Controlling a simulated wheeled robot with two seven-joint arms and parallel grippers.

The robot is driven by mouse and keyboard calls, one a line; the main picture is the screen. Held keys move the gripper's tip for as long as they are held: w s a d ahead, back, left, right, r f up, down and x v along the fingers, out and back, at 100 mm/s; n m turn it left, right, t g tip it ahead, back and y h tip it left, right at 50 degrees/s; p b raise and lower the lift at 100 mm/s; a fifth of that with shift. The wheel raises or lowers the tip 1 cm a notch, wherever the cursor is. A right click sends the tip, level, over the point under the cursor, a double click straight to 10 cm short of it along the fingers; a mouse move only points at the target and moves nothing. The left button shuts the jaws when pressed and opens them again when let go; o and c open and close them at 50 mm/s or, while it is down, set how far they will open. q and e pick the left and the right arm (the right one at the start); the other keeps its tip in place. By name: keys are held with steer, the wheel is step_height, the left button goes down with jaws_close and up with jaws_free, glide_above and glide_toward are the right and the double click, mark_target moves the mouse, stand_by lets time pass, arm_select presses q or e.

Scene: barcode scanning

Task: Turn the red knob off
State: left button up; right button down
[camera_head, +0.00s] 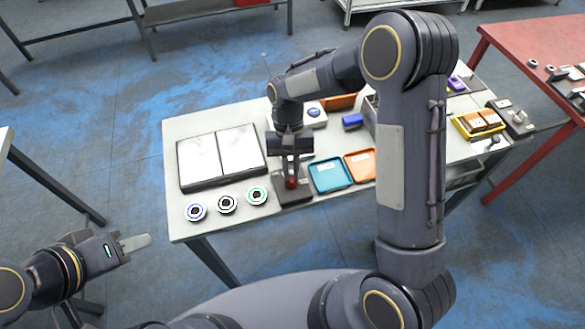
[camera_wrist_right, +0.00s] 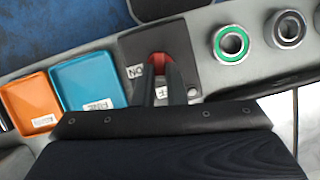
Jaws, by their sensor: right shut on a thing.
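The red knob (camera_head: 291,183) sits on a dark switch plate (camera_head: 301,197) near the front of the white table. In the right wrist view the knob (camera_wrist_right: 158,60) shows between and beyond my fingertips, partly hidden by them. The plate (camera_wrist_right: 133,52) carries a label reading "ON" and another, partly covered, ending in "F". My right gripper (camera_head: 290,175) points down from above and is shut on the red knob; it also shows in the right wrist view (camera_wrist_right: 160,72). My left gripper (camera_head: 135,244) is off the table at the lower left, away from the knob; its finger gap is not clear.
Blue (camera_head: 330,174) and orange (camera_head: 360,165) trays lie right of the plate. Several ring-shaped bearings (camera_head: 226,204) lie left of it. A two-panel white board (camera_head: 220,152) is behind them.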

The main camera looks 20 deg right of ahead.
steer(key=shift+a+n+h, duration=0.15)
steer(key=shift+n+h, duration=0.35)
steer(key=shift+n, duration=0.6)
steer(key=c, duration=1.5)
jaws_free()
steer(key=shift+b+v, duration=0.6)
steer(key=shift+v, duration=3.35)
